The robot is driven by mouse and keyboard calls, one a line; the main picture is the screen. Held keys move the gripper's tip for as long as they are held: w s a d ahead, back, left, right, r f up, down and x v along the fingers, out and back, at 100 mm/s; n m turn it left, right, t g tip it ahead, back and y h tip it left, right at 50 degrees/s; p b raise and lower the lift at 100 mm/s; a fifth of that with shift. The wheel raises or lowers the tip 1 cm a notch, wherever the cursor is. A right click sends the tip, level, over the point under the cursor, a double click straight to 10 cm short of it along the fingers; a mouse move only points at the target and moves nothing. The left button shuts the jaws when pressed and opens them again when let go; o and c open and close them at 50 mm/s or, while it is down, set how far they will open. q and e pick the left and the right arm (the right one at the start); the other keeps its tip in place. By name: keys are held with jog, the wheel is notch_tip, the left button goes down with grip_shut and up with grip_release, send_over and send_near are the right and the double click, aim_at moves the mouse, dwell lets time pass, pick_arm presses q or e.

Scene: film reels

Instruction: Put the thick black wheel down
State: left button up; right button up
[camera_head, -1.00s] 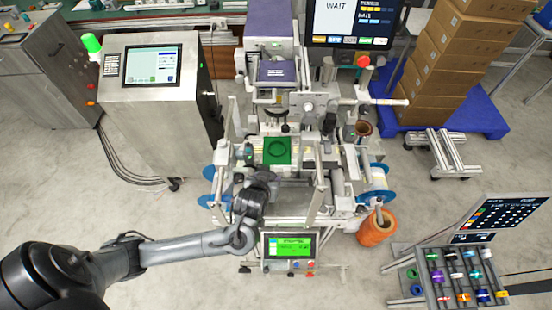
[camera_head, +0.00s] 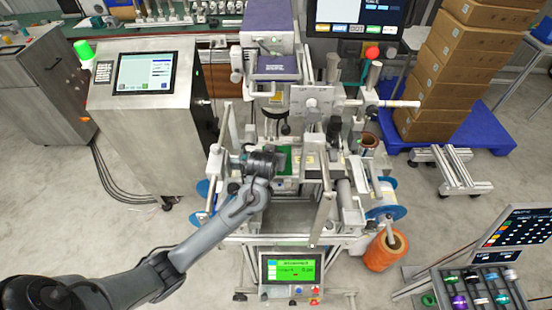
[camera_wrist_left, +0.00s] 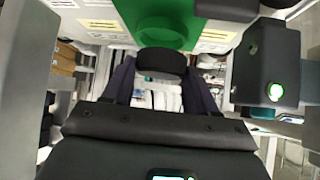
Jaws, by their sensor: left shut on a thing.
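The thick black wheel (camera_wrist_left: 162,62) shows as a dark rounded piece between the two fingers of my left gripper (camera_wrist_left: 161,78) in the left wrist view. The gripper is shut on it. A green plate (camera_wrist_left: 165,12) with a round ring mark lies just beyond the wheel; I cannot tell whether they touch. In the head view my left gripper (camera_head: 274,163) is over the machine's middle, at the left side of the green plate (camera_head: 285,161), and covers part of it. The wheel cannot be made out there. My right gripper is not in view.
Machine posts and blocks stand close around the plate, including a metal post (camera_head: 322,205) on the right. A green-lit screen (camera_head: 290,268) is at the machine's front. An orange spool (camera_head: 385,250) and a rack of coloured spools (camera_head: 480,290) are at the right.

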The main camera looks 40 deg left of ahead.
pick_arm(q)
jog(key=w, duration=0.1)
jog(key=w+a, duration=0.1)
jog(key=w, duration=0.1)
jog(key=shift+a, duration=0.3)
jog(key=shift+w+a+b, duration=0.2)
jog(key=shift+w+b, duration=0.2)
jog(key=shift+w, duration=0.05)
notch_tip(320, 180, down, 4)
jog(key=shift+s+r+b, duration=0.1)
jog(key=shift+r+b, duration=0.1)
jog(key=shift+b, duration=0.2)
jog(key=shift+r, duration=0.1)
jog(key=o, duration=1.2)
jog(key=shift+c, duration=0.2)
